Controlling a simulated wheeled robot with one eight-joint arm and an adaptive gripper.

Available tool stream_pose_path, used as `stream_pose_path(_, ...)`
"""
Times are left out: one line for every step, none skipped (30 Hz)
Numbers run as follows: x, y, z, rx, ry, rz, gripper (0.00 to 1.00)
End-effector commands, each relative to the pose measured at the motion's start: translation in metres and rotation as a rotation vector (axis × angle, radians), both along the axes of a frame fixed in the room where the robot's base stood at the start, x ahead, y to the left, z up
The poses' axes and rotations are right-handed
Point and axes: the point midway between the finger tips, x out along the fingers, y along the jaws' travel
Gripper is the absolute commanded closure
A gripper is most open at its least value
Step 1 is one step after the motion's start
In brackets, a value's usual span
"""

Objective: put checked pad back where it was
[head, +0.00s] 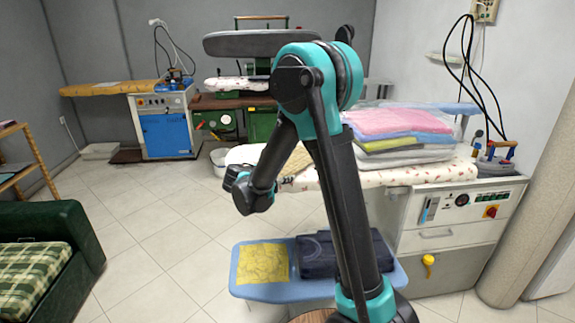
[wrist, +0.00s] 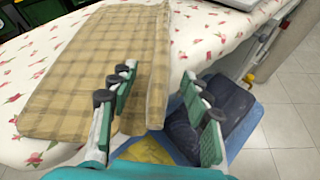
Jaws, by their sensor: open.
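The checked pad (wrist: 85,75), tan with brown lines, lies on the floral-covered ironing board (wrist: 205,35). In the head view only a small part of the pad (head: 300,180) shows; my arm hides the rest. My gripper (wrist: 160,80) is open, its fingers pointing at the pad's right edge. In the wrist view the left finger overlaps the pad's face and the right finger is off its right side. I cannot tell whether they touch it. In the head view my gripper (head: 237,178) is at the board's left end.
A low blue shelf (head: 275,291) below the board holds a yellow cloth (head: 263,263) and dark folded garments (head: 318,257). Bagged folded laundry (head: 400,125) and an iron (head: 494,160) are on the board's right. A green sofa (head: 80,240) stands left. Tiled floor between is clear.

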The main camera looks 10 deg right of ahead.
Motion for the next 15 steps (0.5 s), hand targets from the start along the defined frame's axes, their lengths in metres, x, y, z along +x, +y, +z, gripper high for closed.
stream_pose_path(0.005, -0.006, -0.003, 0.000, 0.000, -0.004, 0.52)
stream_pose_path(0.008, -0.009, -0.004, 0.000, 0.000, -0.004, 0.52)
stream_pose_path(0.012, -0.013, -0.007, 0.000, 0.000, -0.004, 0.52)
stream_pose_path(0.015, -0.016, -0.009, 0.000, 0.000, -0.003, 0.52)
stream_pose_path(0.018, -0.019, -0.010, 0.000, 0.000, -0.004, 0.52)
stream_pose_path(0.021, -0.022, -0.012, 0.000, 0.000, -0.003, 0.52)
stream_pose_path(0.024, -0.023, -0.013, 0.000, 0.000, -0.003, 0.52)
stream_pose_path(0.026, -0.025, -0.014, 0.000, 0.000, -0.002, 0.52)
stream_pose_path(0.027, -0.026, -0.015, 0.000, 0.000, -0.002, 0.52)
stream_pose_path(0.027, -0.026, -0.015, 0.001, 0.000, -0.001, 0.52)
stream_pose_path(0.028, -0.026, -0.015, 0.000, 0.000, -0.001, 0.52)
stream_pose_path(0.027, -0.026, -0.015, 0.000, 0.000, -0.001, 0.52)
stream_pose_path(0.027, -0.026, -0.015, 0.000, 0.000, -0.001, 0.52)
stream_pose_path(0.027, -0.026, -0.015, 0.000, 0.000, -0.001, 0.52)
stream_pose_path(0.027, -0.026, -0.015, 0.000, 0.000, -0.001, 0.52)
